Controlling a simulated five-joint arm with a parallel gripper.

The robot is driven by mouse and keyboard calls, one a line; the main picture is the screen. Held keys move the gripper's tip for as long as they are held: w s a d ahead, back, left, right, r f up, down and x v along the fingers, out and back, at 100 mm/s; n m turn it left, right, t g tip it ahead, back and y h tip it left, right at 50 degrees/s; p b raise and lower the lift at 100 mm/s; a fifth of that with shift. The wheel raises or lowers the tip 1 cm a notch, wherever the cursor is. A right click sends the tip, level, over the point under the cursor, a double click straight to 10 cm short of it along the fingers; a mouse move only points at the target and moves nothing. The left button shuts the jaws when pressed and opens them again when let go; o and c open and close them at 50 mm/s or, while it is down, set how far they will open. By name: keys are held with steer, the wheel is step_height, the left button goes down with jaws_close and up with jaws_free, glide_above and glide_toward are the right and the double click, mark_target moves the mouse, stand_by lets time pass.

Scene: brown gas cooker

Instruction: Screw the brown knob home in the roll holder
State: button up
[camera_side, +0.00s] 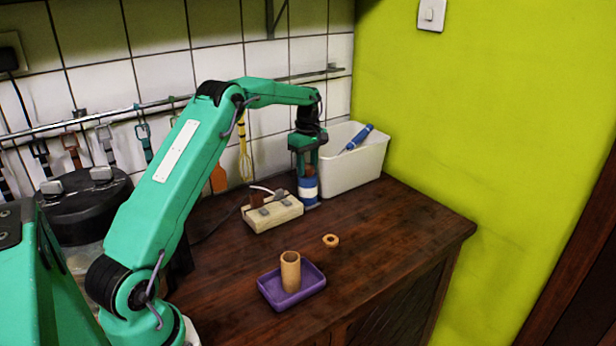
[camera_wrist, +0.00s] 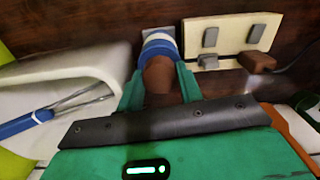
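The roll holder (camera_side: 308,188), a short blue-and-white cylinder on a small grey plate, stands on the counter beside the white bin. It also shows in the wrist view (camera_wrist: 160,46), straight beyond my fingers. The brown knob (camera_wrist: 158,74) is at the holder's near end, lined up with it; I cannot tell how deep it sits. My gripper (camera_side: 305,158) points down over the holder. In the wrist view its green fingers (camera_wrist: 161,82) lie on both sides of the knob and appear to touch it. Part of the knob is hidden by my gripper.
A white bin (camera_side: 348,172) with a blue-handled tool (camera_side: 359,137) stands close right of my gripper. A pale block with grey clips (camera_side: 272,212) and a brown plug is close left. A purple tray (camera_side: 268,290) holding a wooden tube (camera_side: 290,271) and a wooden ring (camera_side: 331,241) are nearer.

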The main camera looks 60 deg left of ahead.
steer(key=o, duration=0.5)
steer(key=shift+r, duration=0.1)
steer(key=shift+r, duration=3.8)
steer(key=shift+r, duration=0.1)
